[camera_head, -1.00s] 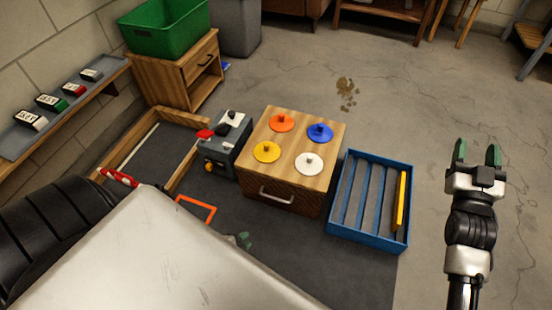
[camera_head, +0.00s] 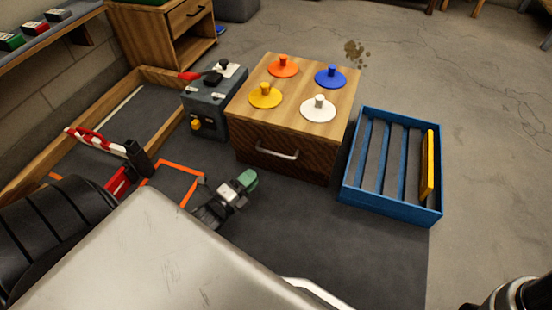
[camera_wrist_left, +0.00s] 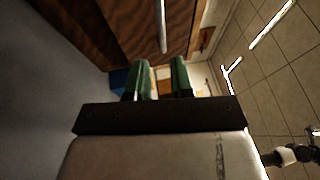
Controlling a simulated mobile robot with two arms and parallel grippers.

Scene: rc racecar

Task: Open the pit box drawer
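The pit box (camera_head: 340,108) is a wooden cabinet with a light top and a dark drawer front (camera_head: 310,167). The drawer looks shut. Its silver bar handle (camera_head: 277,153) is on the front, and the handle also shows in the left wrist view (camera_wrist_left: 161,25). My left gripper (camera_head: 246,181), with green fingertips, is low in front of the box, to the left of and below the handle and apart from it. In the left wrist view its fingers (camera_wrist_left: 160,78) are apart with nothing between them. Part of my right arm shows at the bottom right corner; its fingers are out of view.
Orange, blue, yellow and white knobbed discs lie on the box top. A blue slatted tray (camera_head: 390,210) with a yellow bar (camera_head: 427,165) stands to the right. A grey toolbox (camera_head: 207,112) stands to the left, near a wooden-framed bay (camera_head: 165,75). Dark mat is clear in front.

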